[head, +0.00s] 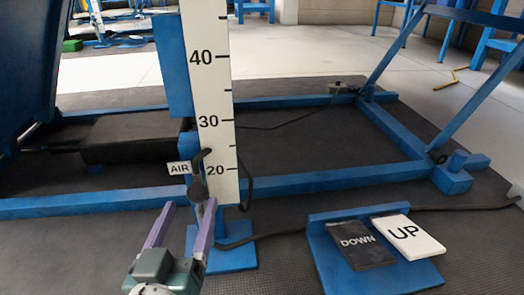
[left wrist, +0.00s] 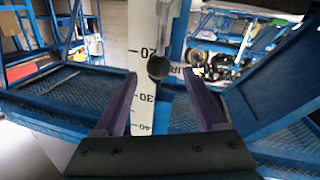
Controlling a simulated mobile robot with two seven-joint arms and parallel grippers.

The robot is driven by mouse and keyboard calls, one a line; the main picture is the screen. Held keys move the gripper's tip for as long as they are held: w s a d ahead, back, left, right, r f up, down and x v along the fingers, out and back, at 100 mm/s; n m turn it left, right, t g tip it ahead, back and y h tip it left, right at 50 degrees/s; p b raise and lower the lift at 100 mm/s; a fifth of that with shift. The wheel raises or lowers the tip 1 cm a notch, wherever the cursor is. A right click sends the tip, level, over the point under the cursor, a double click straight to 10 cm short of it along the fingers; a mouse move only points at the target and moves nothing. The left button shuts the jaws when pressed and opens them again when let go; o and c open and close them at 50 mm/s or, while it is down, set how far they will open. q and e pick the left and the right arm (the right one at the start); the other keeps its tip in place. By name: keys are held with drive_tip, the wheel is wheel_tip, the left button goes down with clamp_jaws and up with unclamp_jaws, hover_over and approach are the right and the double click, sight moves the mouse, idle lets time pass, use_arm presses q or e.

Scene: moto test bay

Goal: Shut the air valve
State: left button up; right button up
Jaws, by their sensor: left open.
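The air valve (head: 198,190) is a small dark knob-like fitting on the blue post, beside the white ruler board (head: 214,90). A dark curved piece rises just above it. A white AIR label (head: 179,168) sits to its left. My left gripper (head: 189,207) has purple fingers and is open, just in front of and below the valve. In the left wrist view, the valve's round dark end (left wrist: 158,68) lies between the open fingertips (left wrist: 160,75), apart from both. The AIR label is partly hidden there. My right gripper is not in view.
A blue pedal plate (head: 325,262) with a black DOWN pedal (head: 361,244) and a white UP pedal (head: 408,236) lies to the right. A blue lift frame (head: 330,181) spans behind the post. A dark hose (head: 275,234) runs along the floor.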

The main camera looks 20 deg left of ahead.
use_arm(q)
drive_tip(key=x, duration=0.2)
drive_tip(key=shift+w+b, duration=0.35)
drive_tip(key=shift+s, duration=0.1)
clamp_jaws()
idle(1.1)
